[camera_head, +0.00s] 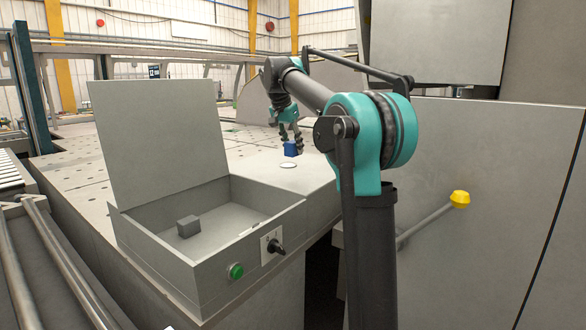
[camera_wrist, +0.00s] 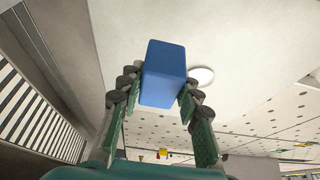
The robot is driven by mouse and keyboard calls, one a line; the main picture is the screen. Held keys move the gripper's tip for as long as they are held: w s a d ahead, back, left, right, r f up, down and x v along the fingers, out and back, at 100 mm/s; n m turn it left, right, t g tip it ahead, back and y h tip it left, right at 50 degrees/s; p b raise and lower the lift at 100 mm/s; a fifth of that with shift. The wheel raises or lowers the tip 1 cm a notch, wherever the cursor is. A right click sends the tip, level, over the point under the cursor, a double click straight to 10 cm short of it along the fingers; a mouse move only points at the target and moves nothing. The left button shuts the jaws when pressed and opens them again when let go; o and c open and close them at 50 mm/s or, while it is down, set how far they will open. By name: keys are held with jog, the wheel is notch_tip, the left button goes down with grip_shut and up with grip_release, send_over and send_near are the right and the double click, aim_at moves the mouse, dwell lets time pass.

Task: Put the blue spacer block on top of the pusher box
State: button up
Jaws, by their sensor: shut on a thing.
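The blue spacer block (camera_head: 290,149) is held between the fingers of my gripper (camera_head: 291,143), near the grey bench surface and just behind a white disc. In the wrist view the block (camera_wrist: 163,73) stands between the two finger pairs of my gripper (camera_wrist: 158,100), which are shut on its sides. Whether the block's underside touches anything cannot be told. A grey open box (camera_head: 215,262) with a raised lid stands at the front left of the gripper. I cannot tell for sure whether this is the pusher box.
The lid (camera_head: 158,138) stands upright at the box's back. A small grey block (camera_head: 188,227) lies inside; a green button (camera_head: 236,271) and black knob (camera_head: 276,247) are on its front. The white disc (camera_head: 288,165) lies on the bench. A yellow-tipped lever (camera_head: 459,199) sticks out at right.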

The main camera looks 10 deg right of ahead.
aim_at(288, 150)
jog(key=shift+f, duration=3.95)
jog(key=shift+f, duration=0.1)
jog(key=o, duration=1.2)
jog(key=v, duration=1.2)
